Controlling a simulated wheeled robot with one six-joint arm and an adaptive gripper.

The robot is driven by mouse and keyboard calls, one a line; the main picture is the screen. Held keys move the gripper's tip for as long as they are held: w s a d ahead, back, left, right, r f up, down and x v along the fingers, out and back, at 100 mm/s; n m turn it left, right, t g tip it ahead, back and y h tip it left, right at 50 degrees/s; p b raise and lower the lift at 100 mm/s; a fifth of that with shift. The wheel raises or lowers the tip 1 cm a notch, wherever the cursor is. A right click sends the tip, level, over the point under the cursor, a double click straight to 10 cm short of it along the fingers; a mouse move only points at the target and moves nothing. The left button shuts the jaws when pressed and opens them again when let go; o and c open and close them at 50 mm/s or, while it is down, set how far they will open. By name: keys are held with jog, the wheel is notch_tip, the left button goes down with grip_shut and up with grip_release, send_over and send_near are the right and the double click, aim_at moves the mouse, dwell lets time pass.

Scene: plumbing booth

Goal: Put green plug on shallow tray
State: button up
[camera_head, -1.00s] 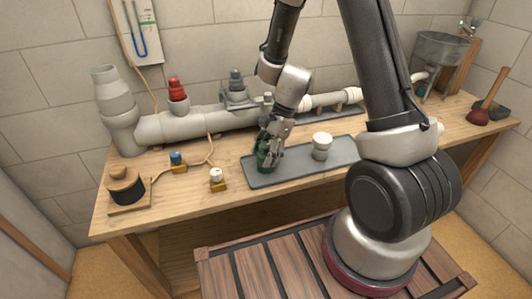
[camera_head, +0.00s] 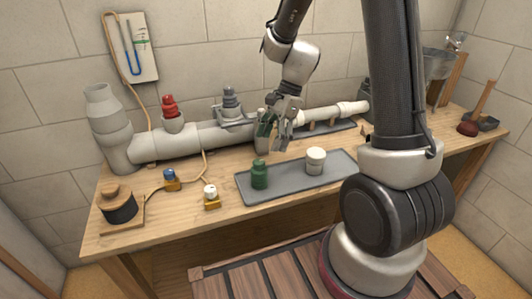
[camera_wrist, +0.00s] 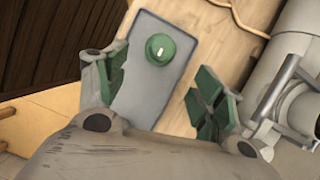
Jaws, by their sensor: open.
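The green plug (camera_head: 260,174) stands upright on the left part of the shallow grey tray (camera_head: 288,187) on the workbench. In the wrist view the green plug (camera_wrist: 160,48) is seen from above with a pale mark on its top, on the tray (camera_wrist: 142,103). My gripper (camera_head: 274,133) is open and empty, above and behind the plug, near the grey pipe. In the wrist view its green-padded fingers (camera_wrist: 160,85) are spread apart, with clear space between them and the plug.
A white plug (camera_head: 315,160) stands on the tray, right of the green one. A grey pipe (camera_head: 205,135) with a red plug (camera_head: 169,105) runs along the back. Small blue and white knobs (camera_head: 170,180) sit left of the tray. A plunger (camera_head: 470,125) is far right.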

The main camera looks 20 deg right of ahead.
jog(key=s+d+r+n+t+h, duration=0.2)
jog(key=s+d+r+n, duration=0.3)
jog(key=s+r+n, duration=0.3)
jog(key=s+d+r+n+t+h, duration=0.2)
jog(key=s+d+r+n, duration=0.4)
jog(key=s+r, duration=0.4)
jog(key=shift+s+r+n+t+h, duration=0.3)
jog(key=shift+s+n+t, duration=0.2)
jog(key=shift+s+n, duration=0.45)
